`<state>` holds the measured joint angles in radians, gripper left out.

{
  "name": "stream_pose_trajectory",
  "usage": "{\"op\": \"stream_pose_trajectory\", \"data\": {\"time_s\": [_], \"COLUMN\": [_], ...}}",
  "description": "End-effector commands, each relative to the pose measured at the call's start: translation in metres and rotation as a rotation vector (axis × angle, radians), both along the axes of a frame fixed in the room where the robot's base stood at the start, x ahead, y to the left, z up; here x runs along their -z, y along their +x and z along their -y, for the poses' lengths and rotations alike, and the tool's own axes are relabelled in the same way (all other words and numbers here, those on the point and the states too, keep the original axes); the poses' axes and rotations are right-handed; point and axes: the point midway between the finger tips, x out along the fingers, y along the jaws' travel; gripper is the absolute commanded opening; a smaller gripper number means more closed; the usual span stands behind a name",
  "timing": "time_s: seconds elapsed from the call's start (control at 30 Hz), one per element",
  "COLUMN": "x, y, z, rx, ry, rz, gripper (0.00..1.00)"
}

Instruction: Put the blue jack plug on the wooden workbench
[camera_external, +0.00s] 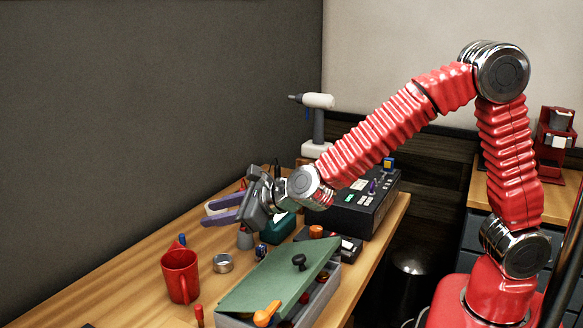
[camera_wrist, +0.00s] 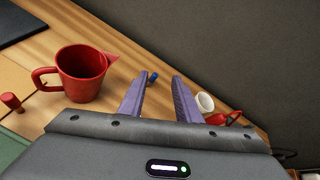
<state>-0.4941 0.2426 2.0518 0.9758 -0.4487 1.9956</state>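A small blue piece (camera_external: 182,240), which looks like the blue jack plug, is on the wooden workbench (camera_external: 130,262) just behind the red mug. In the wrist view the blue piece (camera_wrist: 153,77) shows beyond and between my fingertips, on the wood. It is too small to tell whether it stands or lies. My gripper (camera_external: 207,214) is open and empty, its purple fingers pointing left above the bench, apart from the blue piece. The wrist view shows the two fingers (camera_wrist: 160,78) well apart. Another small blue object (camera_external: 261,250) sits near the metal ring; I cannot tell what it is.
The red mug (camera_external: 180,275) stands near the blue piece, with a metal ring (camera_external: 222,263) to its right. A grey toolbox with a green lid (camera_external: 285,280) is at the front. A black panel box (camera_external: 365,208) stands behind. Bare wood lies left of the mug.

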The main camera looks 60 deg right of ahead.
Motion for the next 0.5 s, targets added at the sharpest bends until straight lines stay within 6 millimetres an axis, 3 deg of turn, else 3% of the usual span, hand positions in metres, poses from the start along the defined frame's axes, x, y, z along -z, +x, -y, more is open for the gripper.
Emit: {"op": "stream_pose_trajectory", "data": {"time_s": [0.2, 0.5], "x": [-0.039, -0.067], "y": [-0.031, -0.094], "z": [0.022, 0.06], "rx": [-0.272, -0.642], "ry": [-0.304, -0.766], "rz": [0.012, 0.041], "gripper": [0.31, 0.31]}}
